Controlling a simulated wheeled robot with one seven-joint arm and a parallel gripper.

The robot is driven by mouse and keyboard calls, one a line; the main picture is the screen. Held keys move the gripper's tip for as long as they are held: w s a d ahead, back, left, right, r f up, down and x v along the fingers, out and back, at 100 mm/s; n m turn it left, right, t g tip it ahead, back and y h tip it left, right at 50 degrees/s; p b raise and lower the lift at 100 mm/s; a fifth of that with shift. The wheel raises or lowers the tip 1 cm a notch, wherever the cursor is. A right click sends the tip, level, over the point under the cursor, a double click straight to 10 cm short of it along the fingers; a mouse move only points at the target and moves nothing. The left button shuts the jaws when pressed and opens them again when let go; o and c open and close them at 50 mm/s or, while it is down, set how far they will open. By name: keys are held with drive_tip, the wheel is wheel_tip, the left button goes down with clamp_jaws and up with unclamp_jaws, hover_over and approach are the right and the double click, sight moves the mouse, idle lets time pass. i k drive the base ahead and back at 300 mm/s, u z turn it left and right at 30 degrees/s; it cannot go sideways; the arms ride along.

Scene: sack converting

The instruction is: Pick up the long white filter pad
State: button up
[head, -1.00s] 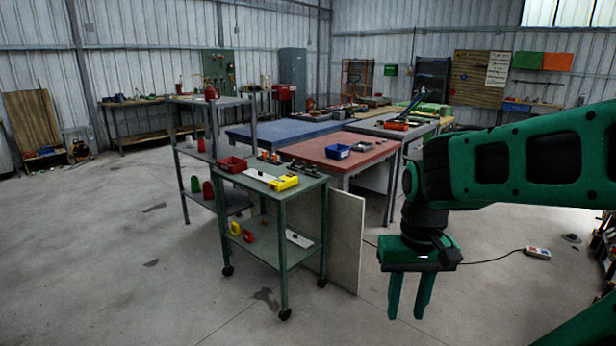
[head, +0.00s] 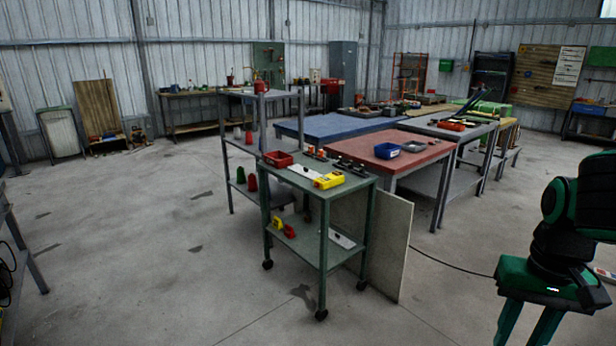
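A flat white strip (head: 306,172) lies on the top of the green wheeled cart (head: 322,258), between a red bin and a yellow object. Another flat white piece (head: 343,240) with a dark spot on it lies on the cart's lower shelf. I cannot tell for sure which one is the long white filter pad. My gripper (head: 526,330) hangs at the lower right, well away from the cart. Its two fingers are apart with nothing seen between them; their tips are cut off by the bottom edge.
A pale board (head: 398,250) leans upright at the cart's right side. A grey shelf rack (head: 232,145) stands behind the cart. A red-topped table (head: 398,150) with a blue bin (head: 387,150) is behind right. The floor in front and to the left is mostly clear.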

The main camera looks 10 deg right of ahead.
sight(310, 175)
drive_tip(key=z, duration=0.05)
drive_tip(key=i, duration=1)
drive_tip(key=u, duration=0.95)
drive_tip(key=i, duration=3.45)
